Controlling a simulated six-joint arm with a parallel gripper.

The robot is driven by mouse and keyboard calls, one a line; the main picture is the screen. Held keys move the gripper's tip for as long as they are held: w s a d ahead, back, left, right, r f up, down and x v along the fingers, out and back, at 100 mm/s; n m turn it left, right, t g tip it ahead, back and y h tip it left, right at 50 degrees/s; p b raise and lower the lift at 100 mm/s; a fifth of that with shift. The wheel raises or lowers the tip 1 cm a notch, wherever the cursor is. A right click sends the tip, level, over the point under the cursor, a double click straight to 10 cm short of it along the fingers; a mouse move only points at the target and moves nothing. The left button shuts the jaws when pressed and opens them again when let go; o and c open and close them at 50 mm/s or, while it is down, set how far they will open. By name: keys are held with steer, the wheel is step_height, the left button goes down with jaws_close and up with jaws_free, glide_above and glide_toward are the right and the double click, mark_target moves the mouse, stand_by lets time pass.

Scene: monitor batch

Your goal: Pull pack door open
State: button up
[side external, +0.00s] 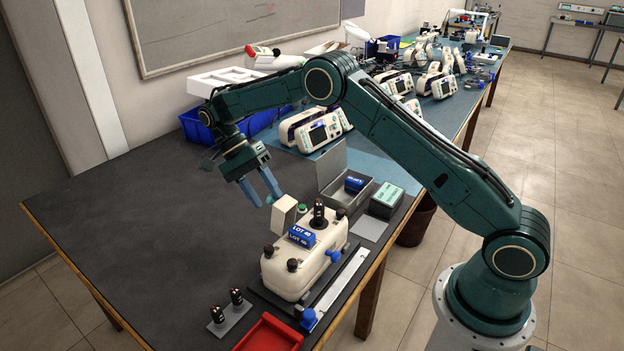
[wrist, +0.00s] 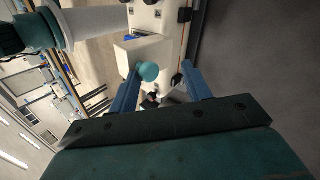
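The cream monitor (side external: 291,275) with a blue "LOT 40" label (side external: 302,236) sits near the bench's front edge. The pack door, a boxy cream panel (side external: 284,215), is at its back left corner; how far it stands open is hard to tell. In the wrist view the panel (wrist: 138,53) carries a round teal knob (wrist: 148,71). My gripper (side external: 267,201) is just behind and left of the panel. In the wrist view its blue fingers (wrist: 161,70) are spread, with the knob beside the left fingertip and a gap to the right finger.
A lidded grey box (side external: 331,195) with a blue pack (side external: 354,185) and a green-topped box (side external: 387,199) stand right of the monitor. A red tray (side external: 270,335) and black knobs on a plate (side external: 229,316) lie in front. The bench to the left is clear.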

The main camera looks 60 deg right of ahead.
mark_target(290, 206)
steer(key=shift+s+r+t, duration=0.1)
steer(key=shift+s+t, duration=0.4)
steer(key=shift+s, duration=0.35)
steer(key=shift+s+a+r, duration=0.1)
steer(key=shift+s+r, duration=0.2)
steer(key=shift+s, duration=0.25)
steer(key=shift+s+r, duration=0.25)
steer(key=shift+s, duration=0.25)
steer(key=shift+s+r, duration=0.25)
steer(key=shift+s, duration=1.7)
steer(key=shift+s+f+t, duration=0.2)
steer(key=shift+s+t, duration=0.45)
steer(key=shift+s+f+t, duration=0.15)
steer(key=shift+s+t, duration=0.5)
steer(key=shift+s+f+t, duration=0.45)
steer(key=shift+s+t, duration=0.3)
steer(key=shift+t, duration=0.2)
steer(key=shift+s+f+t, duration=0.4)
steer(key=shift+s+t, duration=0.35)
steer(key=shift+t, duration=0.2)
step_height(290, 206, up, 15)
steer(key=s+d+r+n+t, duration=0.1)
steer(key=s+r+n+t, duration=0.2)
steer(key=s+n, duration=0.4)
steer(key=shift+s+r+n, duration=0.4)
steer(key=shift+s+r, duration=0.25)
steer(key=shift+s, duration=0.5)
